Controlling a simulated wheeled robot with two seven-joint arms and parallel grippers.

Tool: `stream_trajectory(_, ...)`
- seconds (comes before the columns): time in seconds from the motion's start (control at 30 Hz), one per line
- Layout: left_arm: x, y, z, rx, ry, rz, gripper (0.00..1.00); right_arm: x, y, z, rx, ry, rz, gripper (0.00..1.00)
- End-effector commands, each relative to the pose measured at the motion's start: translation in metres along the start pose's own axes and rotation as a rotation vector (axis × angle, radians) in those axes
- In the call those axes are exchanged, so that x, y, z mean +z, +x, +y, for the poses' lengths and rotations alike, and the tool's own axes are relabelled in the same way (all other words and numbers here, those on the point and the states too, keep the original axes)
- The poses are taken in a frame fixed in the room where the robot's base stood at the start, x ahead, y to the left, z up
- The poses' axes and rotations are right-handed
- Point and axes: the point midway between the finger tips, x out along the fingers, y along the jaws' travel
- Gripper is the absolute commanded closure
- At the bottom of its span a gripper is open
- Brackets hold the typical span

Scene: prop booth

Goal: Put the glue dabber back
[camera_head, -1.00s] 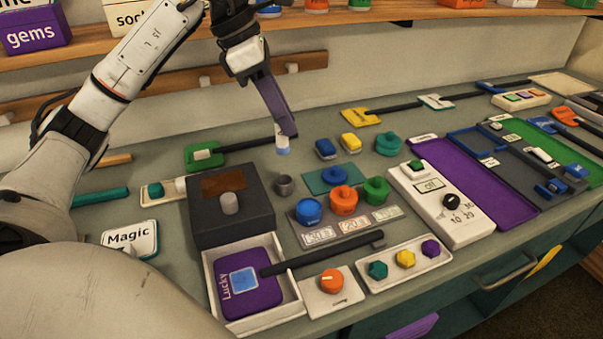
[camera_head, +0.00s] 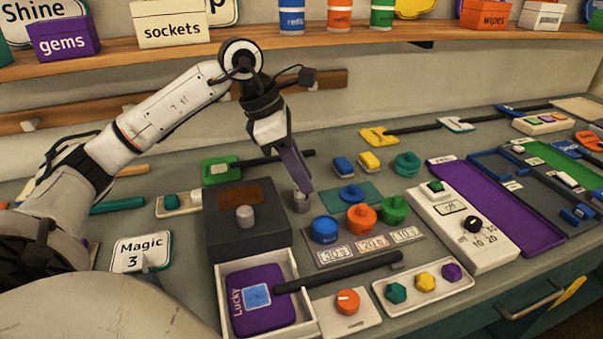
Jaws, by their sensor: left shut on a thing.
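My left gripper (camera_head: 302,190) hangs steeply down from its arm, its purple fingers shut on the glue dabber (camera_head: 297,190). Only a small pale part of the dabber shows beside the fingers. It is at the mouth of the small grey cup (camera_head: 300,205), which stands right of the dark box. The dabber's lower end is hidden, so I cannot tell how deep it sits in the cup. My right gripper is not in view.
Blue (camera_head: 324,231), orange (camera_head: 361,218) and green (camera_head: 394,209) pots stand to the right. A teal mat (camera_head: 371,188) lies behind them.

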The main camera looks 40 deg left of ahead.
Motion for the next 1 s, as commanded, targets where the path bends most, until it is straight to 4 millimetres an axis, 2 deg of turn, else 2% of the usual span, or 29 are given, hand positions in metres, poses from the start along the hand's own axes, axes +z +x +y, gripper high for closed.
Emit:
stream_trajectory(0.07, -0.002, 0.004, 0.000, 0.000, 0.000, 0.000, 1.00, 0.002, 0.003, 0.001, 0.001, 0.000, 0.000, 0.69)
stream_trajectory(0.1, -0.001, 0.002, 0.000, 0.000, 0.000, 0.000, 0.74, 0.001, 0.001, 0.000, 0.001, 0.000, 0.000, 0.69)
stream_trajectory(0.17, -0.001, 0.002, 0.000, 0.000, 0.000, 0.000, 0.64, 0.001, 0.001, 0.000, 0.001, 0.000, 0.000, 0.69)
stream_trajectory(0.2, -0.001, 0.002, 0.000, 0.000, 0.000, 0.000, 0.62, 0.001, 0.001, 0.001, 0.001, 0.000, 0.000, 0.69)
stream_trajectory(0.57, 0.001, -0.004, 0.000, 0.001, 0.000, -0.001, 0.62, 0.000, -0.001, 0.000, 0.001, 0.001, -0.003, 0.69)
stream_trajectory(0.67, 0.001, -0.018, 0.001, 0.003, -0.001, -0.002, 0.62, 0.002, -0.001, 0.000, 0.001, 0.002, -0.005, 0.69)
stream_trajectory(1.0, 0.002, -0.091, 0.001, 0.004, -0.001, -0.003, 0.62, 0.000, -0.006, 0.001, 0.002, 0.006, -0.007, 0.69)
